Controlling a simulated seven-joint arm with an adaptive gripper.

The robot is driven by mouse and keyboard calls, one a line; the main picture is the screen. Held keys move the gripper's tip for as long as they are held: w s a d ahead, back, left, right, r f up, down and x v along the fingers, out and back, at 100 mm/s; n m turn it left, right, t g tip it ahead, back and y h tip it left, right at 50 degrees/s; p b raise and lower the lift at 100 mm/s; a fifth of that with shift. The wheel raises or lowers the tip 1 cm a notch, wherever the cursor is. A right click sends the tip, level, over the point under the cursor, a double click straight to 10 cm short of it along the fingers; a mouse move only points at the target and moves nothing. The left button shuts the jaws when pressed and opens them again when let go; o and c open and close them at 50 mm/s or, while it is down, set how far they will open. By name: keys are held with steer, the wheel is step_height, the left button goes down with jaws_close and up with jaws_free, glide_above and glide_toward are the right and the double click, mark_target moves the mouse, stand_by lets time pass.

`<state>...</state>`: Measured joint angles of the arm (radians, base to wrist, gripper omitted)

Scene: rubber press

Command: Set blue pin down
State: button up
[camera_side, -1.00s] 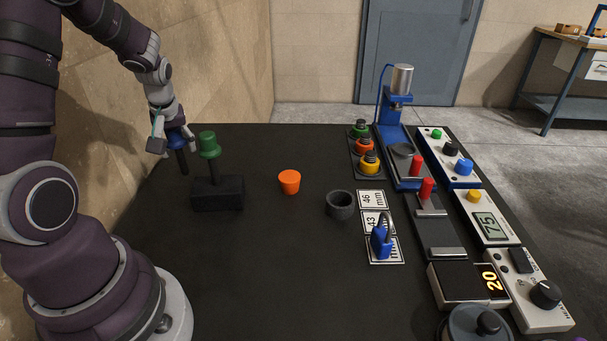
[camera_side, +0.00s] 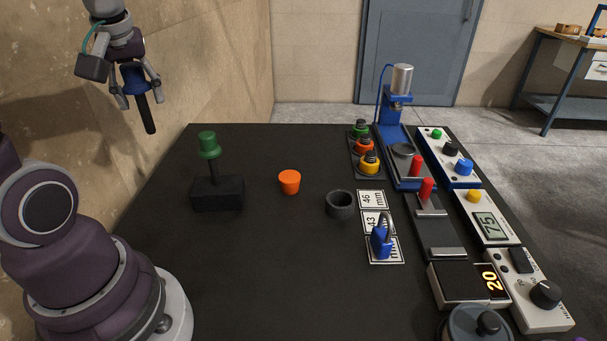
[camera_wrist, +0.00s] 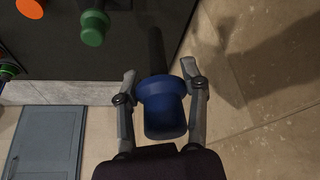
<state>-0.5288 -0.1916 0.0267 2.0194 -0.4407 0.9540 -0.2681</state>
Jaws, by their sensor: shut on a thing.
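My gripper (camera_side: 136,88) is at the upper left of the side view, raised well above the table's far left corner. It is shut on the blue pin (camera_side: 133,78), which has a blue head and a dark shaft. The shaft points downward and is slightly tilted. In the wrist view the blue head (camera_wrist: 163,108) sits between the two fingers (camera_wrist: 158,85), with the dark shaft (camera_wrist: 156,50) beyond them. A green pin (camera_side: 208,146) stands upright in a dark block (camera_side: 217,193) on the table's left side. It also shows in the wrist view (camera_wrist: 93,28).
On the black table (camera_side: 260,280) stand an orange cup (camera_side: 289,181), a dark grey cup (camera_side: 340,204) and a blue padlock-like piece (camera_side: 381,242) on number cards. A blue press (camera_side: 390,125) and control boxes (camera_side: 488,216) fill the right side. The front left is clear.

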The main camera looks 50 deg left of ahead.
steer(key=shift+r, duration=0.7)
steer(key=w+d+m+t+h, duration=0.35)
steer(key=w+d+m, duration=0.95)
steer(key=d, duration=0.5)
steer(key=s+d+m+g+h, duration=0.3)
steer(key=d+m, duration=0.6)
steer(key=d, duration=1.2)
steer(key=shift+t+h, duration=0.45)
steer(key=shift+t, duration=0.3)
steer(key=f, duration=1.9)
steer(key=shift+w+f, duration=0.15)
steer(key=shift+w, duration=0.2)
